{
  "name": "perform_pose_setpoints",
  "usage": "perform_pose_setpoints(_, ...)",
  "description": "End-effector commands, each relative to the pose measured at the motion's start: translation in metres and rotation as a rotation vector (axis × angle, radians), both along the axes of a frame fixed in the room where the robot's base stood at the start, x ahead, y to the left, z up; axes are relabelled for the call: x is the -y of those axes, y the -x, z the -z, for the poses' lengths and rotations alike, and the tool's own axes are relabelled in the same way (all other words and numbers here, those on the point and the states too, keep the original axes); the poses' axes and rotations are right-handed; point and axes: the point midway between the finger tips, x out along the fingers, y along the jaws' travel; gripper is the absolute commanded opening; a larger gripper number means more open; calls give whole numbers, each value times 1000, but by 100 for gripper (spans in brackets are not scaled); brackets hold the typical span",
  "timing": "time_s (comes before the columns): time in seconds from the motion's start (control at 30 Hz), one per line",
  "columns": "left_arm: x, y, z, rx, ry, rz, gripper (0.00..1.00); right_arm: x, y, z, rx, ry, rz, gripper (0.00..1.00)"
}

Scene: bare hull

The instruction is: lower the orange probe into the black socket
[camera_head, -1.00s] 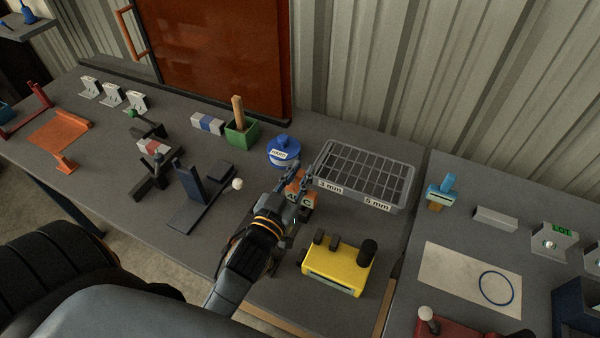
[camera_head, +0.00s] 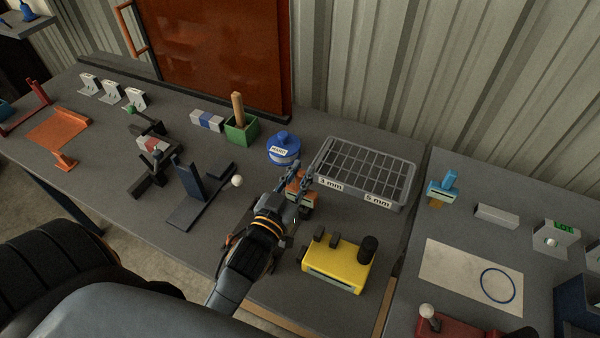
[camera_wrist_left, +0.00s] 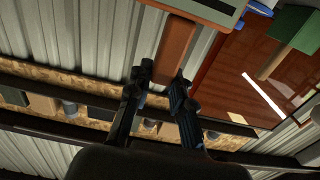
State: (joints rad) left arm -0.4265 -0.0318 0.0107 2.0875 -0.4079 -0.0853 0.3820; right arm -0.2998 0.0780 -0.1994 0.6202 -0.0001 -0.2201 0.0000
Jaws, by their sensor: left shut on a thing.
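My left gripper (camera_head: 298,180) is shut on an orange block-like piece, which I take for the orange probe (camera_head: 293,188). The fingers and hand cover part of it. In the left wrist view, the orange-brown piece (camera_wrist_left: 176,48) extends beyond the fingertips (camera_wrist_left: 160,80) to a wider grey-green part (camera_wrist_left: 205,8). A short upright black cylinder, likely the black socket (camera_head: 368,247), is at the right end of the yellow box (camera_head: 338,267). The held piece is left of and behind it, clearly apart. My right gripper is not in view.
A grey grid tray (camera_head: 358,204) stands just right of the held piece, and a blue lidded pot (camera_head: 283,150) stands behind it. A dark bracket (camera_head: 188,208) and a white ball (camera_head: 237,181) are to the left.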

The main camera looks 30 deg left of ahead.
Motion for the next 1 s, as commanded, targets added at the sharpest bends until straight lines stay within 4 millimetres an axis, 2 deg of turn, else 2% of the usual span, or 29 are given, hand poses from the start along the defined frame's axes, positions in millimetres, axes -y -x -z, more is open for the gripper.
perform_pose_setpoints(0.13,0,0,3,-3,0,-1,0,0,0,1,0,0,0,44)
perform_pose_setpoints(0.17,0,0,3,-4,1,-1,25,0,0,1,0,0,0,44)
perform_pose_setpoints(0.27,0,0,3,-4,1,-1,45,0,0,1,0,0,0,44)
perform_pose_setpoints(0.5,0,0,2,-3,1,-1,48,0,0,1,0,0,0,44)
perform_pose_setpoints(0.6,0,0,3,-4,1,-1,68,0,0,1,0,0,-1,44)
perform_pose_setpoints(0.63,0,0,2,-3,1,-1,70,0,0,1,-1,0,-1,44)
perform_pose_setpoints(1.0,0,0,0,-2,0,-1,70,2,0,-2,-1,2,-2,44)
